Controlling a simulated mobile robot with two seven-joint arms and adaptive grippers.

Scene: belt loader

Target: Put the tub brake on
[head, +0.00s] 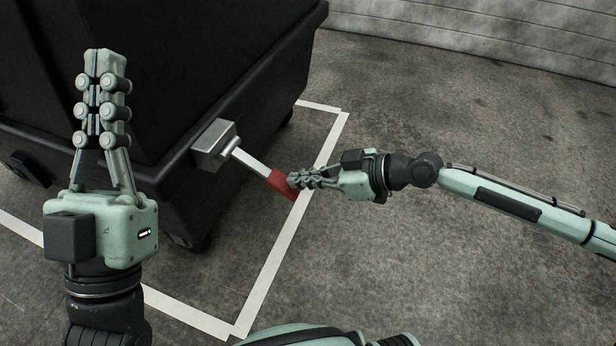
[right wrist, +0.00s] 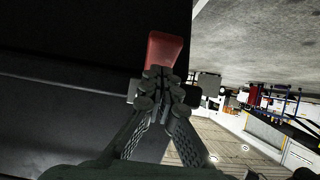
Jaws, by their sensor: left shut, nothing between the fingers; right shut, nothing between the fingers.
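The black tub (head: 230,70) stands at the left in the head view. On its side is a grey brake box (head: 214,145) with a metal lever (head: 250,161) that slopes down to the right and ends in a red handle (head: 281,184). My right gripper (head: 293,179) is shut and empty, its fingertips at the red handle. In the right wrist view the red handle (right wrist: 163,50) shows just beyond the shut fingertips (right wrist: 158,74); I cannot tell if they touch. My left gripper (head: 105,56) is shut and empty, pointing up in front of the tub, away from the lever.
White lines (head: 268,270) mark the floor around the tub. A dark wheel (head: 184,240) shows under its near corner. The concrete floor (head: 480,120) to the right is clear up to a pale wall (head: 500,30). Shelving (right wrist: 265,100) shows far off in the right wrist view.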

